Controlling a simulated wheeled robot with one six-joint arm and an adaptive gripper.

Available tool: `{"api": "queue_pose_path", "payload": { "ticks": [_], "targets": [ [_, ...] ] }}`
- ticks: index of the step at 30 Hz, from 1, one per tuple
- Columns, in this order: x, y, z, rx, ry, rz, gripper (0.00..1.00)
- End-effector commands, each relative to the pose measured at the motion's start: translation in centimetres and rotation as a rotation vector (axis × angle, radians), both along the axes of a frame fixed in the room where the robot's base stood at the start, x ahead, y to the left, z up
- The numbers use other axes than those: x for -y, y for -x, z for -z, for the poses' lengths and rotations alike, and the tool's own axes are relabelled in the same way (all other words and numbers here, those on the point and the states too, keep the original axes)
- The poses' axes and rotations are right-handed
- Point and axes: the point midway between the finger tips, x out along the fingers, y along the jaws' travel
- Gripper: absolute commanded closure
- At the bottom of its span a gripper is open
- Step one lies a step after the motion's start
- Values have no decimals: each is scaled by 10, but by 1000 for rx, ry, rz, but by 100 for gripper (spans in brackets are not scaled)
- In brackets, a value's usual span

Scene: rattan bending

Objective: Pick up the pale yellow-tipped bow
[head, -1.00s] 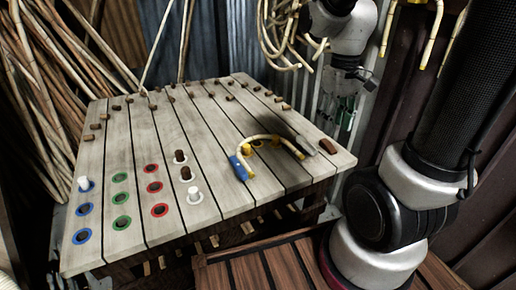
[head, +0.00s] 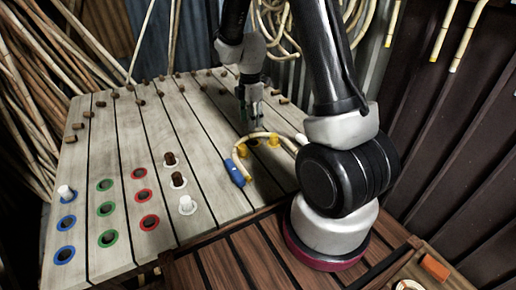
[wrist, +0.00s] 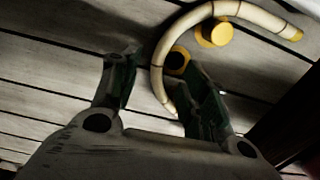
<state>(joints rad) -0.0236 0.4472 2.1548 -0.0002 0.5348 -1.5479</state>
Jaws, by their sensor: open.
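A pale curved bow (head: 262,135) lies on the slatted table, arched around yellow pegs (head: 273,142). In the wrist view the bow (wrist: 236,10) shows a yellow tip at its right end, and its other end runs down behind my right finger. My gripper (head: 250,112) is above the table, just behind the bow. In the wrist view my gripper (wrist: 160,90) is open and empty, with the bow's left side beside the right finger.
A blue block (head: 238,172) lies by the bow's left end. Coloured rings with several pegs (head: 185,205) fill the table's front left, and brown pegs line its back. Other yellow-tipped bows (head: 468,38) hang on the right wall. The table's middle (head: 150,125) is clear.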

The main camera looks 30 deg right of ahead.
Motion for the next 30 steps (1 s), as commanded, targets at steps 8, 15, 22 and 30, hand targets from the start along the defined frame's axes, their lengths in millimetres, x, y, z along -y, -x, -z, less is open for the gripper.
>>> {"api": "queue_pose_path", "payload": {
  "ticks": [8,15,22,30],
  "targets": [
    [-5,1,40,-4,0,3,55],
    [-5,1,63,-1,0,4,55],
    [-5,1,64,0,0,4,60],
    [-5,1,63,0,0,5,100]
  ]
}}
